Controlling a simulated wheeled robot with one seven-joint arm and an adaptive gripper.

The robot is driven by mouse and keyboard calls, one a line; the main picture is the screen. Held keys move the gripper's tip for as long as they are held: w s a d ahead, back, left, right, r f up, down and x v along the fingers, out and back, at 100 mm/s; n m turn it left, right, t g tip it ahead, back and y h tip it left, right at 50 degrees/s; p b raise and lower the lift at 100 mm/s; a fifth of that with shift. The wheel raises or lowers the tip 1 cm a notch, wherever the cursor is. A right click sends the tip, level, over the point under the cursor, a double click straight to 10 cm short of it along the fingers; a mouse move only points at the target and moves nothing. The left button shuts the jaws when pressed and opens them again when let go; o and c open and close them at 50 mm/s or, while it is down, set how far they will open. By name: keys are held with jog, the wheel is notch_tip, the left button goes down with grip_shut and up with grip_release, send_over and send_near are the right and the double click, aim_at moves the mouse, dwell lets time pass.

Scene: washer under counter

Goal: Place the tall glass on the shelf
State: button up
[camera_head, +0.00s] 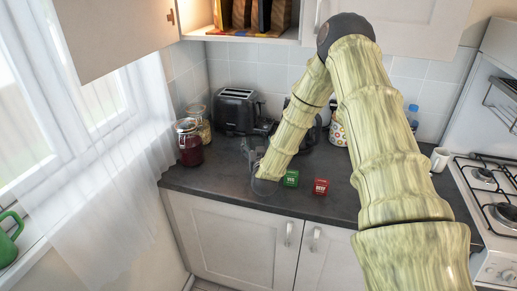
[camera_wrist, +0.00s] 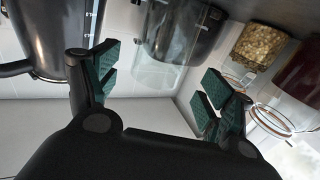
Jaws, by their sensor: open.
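The tall glass (camera_wrist: 165,62) is clear and see-through. In the wrist view it stands out ahead of my gripper (camera_wrist: 158,88), between and beyond the two green-padded fingers. The fingers are spread, with a visible gap between them and nothing clamped. In the head view the glass (camera_head: 252,150) is a faint outline on the dark counter, just left of the end of my arm. My gripper is mostly hidden there. The shelf (camera_head: 292,36) is the lit open cabinet bottom at the top, above the counter.
A black toaster (camera_head: 236,110) stands behind the glass. Two lidded jars, one dark red (camera_head: 189,145) and one tan (camera_head: 199,122), stand to the left. A green box (camera_head: 290,178) and a red box (camera_head: 320,187) sit near the front edge. Upright items (camera_head: 262,15) occupy the shelf.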

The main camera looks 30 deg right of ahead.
jog(key=shift+p+x, duration=0.9)
jog(key=shift+x, duration=1.2)
jog(key=shift+s+d, duration=0.1)
jog(key=c, duration=1.7)
jog(key=shift+r, duration=0.2)
